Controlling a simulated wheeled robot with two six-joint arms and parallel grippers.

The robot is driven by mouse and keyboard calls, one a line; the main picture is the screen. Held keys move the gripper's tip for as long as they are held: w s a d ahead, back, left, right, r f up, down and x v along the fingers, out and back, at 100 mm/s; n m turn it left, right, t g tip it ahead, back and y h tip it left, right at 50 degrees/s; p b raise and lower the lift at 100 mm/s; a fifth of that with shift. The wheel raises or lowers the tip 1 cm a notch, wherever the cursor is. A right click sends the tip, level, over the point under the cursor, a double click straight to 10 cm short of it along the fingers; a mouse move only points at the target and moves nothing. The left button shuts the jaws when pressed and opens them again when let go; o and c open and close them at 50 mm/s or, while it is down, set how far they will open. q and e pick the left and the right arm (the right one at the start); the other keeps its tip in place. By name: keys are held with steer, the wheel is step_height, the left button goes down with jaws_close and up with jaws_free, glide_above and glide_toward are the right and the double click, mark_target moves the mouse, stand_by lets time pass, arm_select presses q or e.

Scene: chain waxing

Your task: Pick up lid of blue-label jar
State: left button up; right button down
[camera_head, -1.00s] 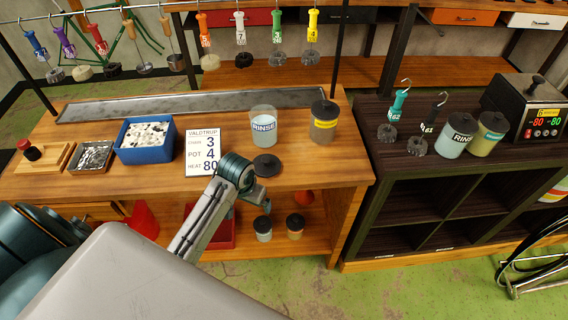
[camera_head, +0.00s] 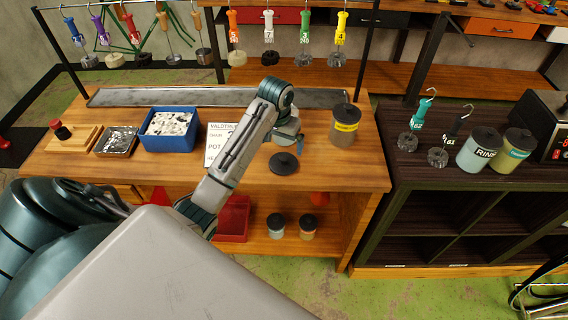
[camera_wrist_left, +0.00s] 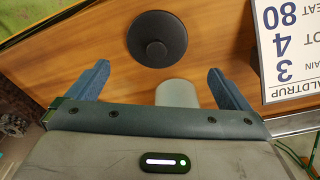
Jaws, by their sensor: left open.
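A loose black round lid with a centre knob (camera_head: 284,163) lies flat on the wooden bench; the left wrist view shows it from above (camera_wrist_left: 157,39). The open jar beside it, marked RINSE in the earlier head view, is now hidden behind my left arm there. A pale rounded shape (camera_wrist_left: 177,93), probably this jar, shows between the fingers in the wrist view, partly covered by the gripper body. My left gripper (camera_wrist_left: 158,82) is open and empty, above the bench and apart from the lid. The lid lies beyond its fingertips in the wrist view. My right gripper is not in view.
A sign (camera_head: 217,137), partly behind my arm, and a blue bin (camera_head: 169,144) are to the left. A metal channel (camera_head: 135,97) runs along the bench's back. Bare wood surrounds the lid.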

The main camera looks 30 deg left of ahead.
mark_target(283, 157)
arm_select(q)
steer(key=f, duration=0.2)
steer(key=shift+w+f+p, duration=0.2)
steer(key=shift+f+p, duration=0.15)
steer(key=shift+p, duration=0.05)
steer(key=shift+d+f+p, duration=0.1)
steer(key=shift+f+p, duration=0.15)
steer(key=shift+p, duration=0.1)
steer(key=f+p, duration=0.2)
steer(key=f, duration=0.1)
steer(key=shift+w+d+f, duration=0.1)
steer(key=shift+w+f, duration=0.2)
steer(key=shift+f, duration=0.6)
steer(key=c, duration=0.8)
